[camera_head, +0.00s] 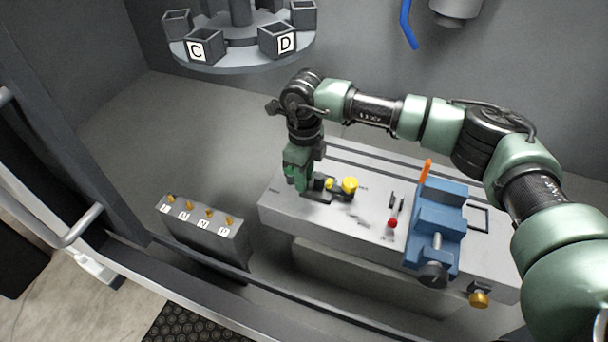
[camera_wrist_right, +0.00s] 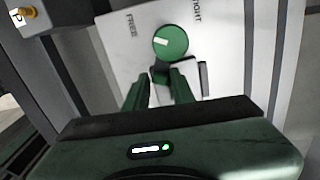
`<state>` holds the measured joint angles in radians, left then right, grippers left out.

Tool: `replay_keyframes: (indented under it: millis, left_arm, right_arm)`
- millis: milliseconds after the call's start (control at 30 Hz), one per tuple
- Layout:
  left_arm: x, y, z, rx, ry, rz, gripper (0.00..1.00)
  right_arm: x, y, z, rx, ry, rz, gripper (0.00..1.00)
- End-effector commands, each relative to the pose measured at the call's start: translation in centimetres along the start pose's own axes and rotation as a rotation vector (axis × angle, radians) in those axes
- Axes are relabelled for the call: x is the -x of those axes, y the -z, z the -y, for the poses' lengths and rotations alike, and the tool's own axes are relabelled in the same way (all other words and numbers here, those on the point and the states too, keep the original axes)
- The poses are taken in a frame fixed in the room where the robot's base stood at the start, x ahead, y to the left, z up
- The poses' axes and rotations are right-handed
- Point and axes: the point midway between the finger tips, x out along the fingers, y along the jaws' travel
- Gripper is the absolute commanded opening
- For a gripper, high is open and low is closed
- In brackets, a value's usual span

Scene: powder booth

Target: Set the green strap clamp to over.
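The green strap clamp shows in the right wrist view as a round green knob (camera_wrist_right: 170,42) with a white mark, on a pale plate. The plate reads FREE to the left of the knob; the word to its right is only partly readable. My right gripper (camera_wrist_right: 160,80) is just short of the knob, its two green fingers apart with a dark piece between their tips. I cannot tell whether they touch it. In the head view my right gripper (camera_head: 300,185) points down over the left end of the grey bench and hides the clamp. My left gripper is not in view.
On the grey bench (camera_head: 275,212) stand yellow knobs (camera_head: 350,185), a red-tipped lever (camera_head: 392,223) and a blue vise (camera_head: 440,215) with an orange handle. A grey box (camera_head: 205,240) with several brass knobs is at the left. A carousel with lettered bins (camera_head: 240,55) hangs above.

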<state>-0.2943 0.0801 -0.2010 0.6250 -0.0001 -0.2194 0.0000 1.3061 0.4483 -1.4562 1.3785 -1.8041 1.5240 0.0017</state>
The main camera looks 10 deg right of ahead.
Motion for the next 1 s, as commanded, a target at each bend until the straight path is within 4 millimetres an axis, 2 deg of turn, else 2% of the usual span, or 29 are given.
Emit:
replay_keyframes:
  millis: [33,67,200,400,733,767,800,833,1000]
  left_arm:
    - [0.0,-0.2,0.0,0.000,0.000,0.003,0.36]
    - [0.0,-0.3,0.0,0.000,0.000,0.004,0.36]
    - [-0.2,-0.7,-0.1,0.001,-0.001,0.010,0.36]
    - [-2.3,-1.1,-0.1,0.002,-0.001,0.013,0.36]
    - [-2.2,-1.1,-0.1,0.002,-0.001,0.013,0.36]
    - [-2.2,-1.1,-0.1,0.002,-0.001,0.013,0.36]
    - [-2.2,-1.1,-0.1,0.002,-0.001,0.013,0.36]
    - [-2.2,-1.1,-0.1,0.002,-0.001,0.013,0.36]
    - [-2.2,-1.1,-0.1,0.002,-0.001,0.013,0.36]
  right_arm:
    - [0.0,0.0,0.0,0.000,0.000,0.000,0.07]
    - [0.0,0.0,0.0,0.000,0.000,0.000,0.00]
    - [-0.1,0.0,0.1,0.005,0.001,0.001,0.00]
    - [-0.3,0.1,0.5,0.095,0.002,0.002,0.00]
    - [0.1,0.1,0.6,0.117,0.001,0.002,0.00]
    - [0.1,0.1,0.6,0.117,0.001,0.002,0.29]
    - [0.1,0.1,0.6,0.117,0.001,0.002,0.40]
    - [0.1,0.1,0.6,0.117,0.001,0.002,0.43]
    - [0.1,0.1,0.5,0.117,0.000,0.001,0.43]
